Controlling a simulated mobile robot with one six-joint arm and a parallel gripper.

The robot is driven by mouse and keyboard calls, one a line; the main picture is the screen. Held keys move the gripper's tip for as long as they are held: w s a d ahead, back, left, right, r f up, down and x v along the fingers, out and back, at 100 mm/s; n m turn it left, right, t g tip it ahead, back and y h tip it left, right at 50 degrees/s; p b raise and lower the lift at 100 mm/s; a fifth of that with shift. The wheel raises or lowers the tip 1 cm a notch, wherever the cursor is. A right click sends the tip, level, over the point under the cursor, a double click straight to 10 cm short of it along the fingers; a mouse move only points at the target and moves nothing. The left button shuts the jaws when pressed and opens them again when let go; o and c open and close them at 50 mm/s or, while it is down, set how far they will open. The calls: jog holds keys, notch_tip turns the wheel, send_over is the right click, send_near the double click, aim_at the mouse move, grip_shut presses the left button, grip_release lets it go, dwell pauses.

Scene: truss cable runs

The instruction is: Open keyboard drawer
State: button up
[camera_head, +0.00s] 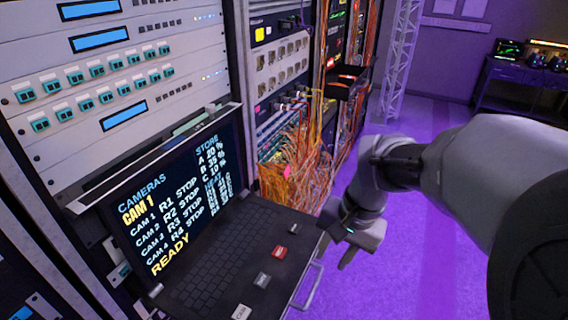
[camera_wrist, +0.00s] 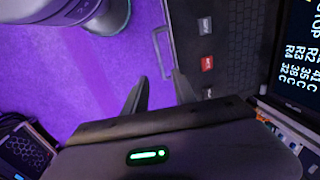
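The keyboard drawer (camera_head: 272,248) stands out from the rack, with a dark keyboard (camera_head: 207,262) and several buttons, one of them red, on its top. A screen (camera_head: 165,215) with camera text stands up behind the keyboard. The drawer's grey handle (camera_head: 314,286) is on its front edge; the handle also shows in the wrist view (camera_wrist: 158,55). My gripper (camera_head: 337,248) is beyond the drawer's right corner, near the handle. In the wrist view my gripper's fingers (camera_wrist: 159,88) are apart with nothing between them, and the handle lies ahead of the tips.
Orange cables (camera_head: 297,160) hang from the rack to the right of the screen. A small dark shelf (camera_head: 345,82) juts out farther along. A truss (camera_head: 398,60) and a desk (camera_head: 515,80) stand behind. The purple floor (camera_head: 420,270) in front of the drawer is clear.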

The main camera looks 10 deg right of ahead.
aim_at(316, 284)
jog(key=f+b, duration=0.1)
jog(key=f, duration=0.3)
jog(key=w+a+f+b, duration=0.1)
jog(key=f+b, duration=0.1)
jog(key=f, duration=0.2)
jog(key=f+b, duration=0.1)
jog(key=f, duration=0.3)
jog(key=shift+w+a, duration=0.25)
jog(key=shift+a, duration=0.15)
grip_shut()
dwell(0.4)
